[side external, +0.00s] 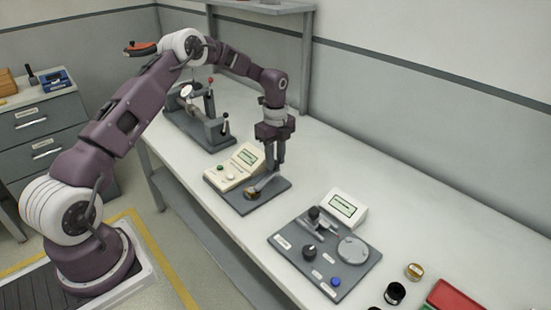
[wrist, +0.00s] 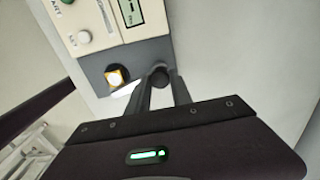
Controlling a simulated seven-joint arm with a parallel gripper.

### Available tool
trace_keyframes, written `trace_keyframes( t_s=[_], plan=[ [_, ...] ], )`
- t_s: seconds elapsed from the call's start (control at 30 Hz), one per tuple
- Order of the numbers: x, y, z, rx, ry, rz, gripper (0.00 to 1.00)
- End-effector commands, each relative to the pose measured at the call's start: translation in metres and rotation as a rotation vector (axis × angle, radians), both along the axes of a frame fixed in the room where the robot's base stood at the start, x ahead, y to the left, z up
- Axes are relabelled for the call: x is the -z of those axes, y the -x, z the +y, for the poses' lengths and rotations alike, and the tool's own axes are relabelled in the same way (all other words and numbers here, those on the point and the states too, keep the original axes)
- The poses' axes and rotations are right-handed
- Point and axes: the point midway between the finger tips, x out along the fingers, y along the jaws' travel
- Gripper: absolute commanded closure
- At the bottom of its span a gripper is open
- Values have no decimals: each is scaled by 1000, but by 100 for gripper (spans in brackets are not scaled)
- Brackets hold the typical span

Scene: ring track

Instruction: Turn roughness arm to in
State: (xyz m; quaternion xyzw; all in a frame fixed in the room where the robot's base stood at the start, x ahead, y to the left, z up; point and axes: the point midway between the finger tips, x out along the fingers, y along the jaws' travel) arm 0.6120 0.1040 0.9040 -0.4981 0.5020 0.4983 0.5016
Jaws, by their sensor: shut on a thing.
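My gripper (side external: 274,165) points down over the small tester with a cream console and a dark base plate (side external: 275,193). In the wrist view my gripper (wrist: 162,80) has its fingers closed around a dark round knob (wrist: 158,76). A pale bar, which I take to be the roughness arm (wrist: 128,87), runs from near this knob toward a gold-coloured piece (wrist: 116,77) on the plate. The bar also shows in the side view (side external: 263,184). Where the bar meets the knob is partly hidden by the fingers. No label for "in" is readable.
The cream console (side external: 236,168) with a green display and buttons stands just behind the plate. A second tester (side external: 325,255) with a dial, disc and blue button is to the right. A grey bench instrument (side external: 200,120) stands behind left. Small jars (side external: 395,293) are at front right.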

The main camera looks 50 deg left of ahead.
Motion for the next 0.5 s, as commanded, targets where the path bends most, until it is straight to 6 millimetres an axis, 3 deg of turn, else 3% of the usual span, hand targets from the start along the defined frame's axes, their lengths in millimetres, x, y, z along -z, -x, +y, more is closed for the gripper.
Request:
trace_keyframes(
  t_s=[0.5],
  plan=[
    [-1,0,1,243,-1,-2,100]
  ],
)
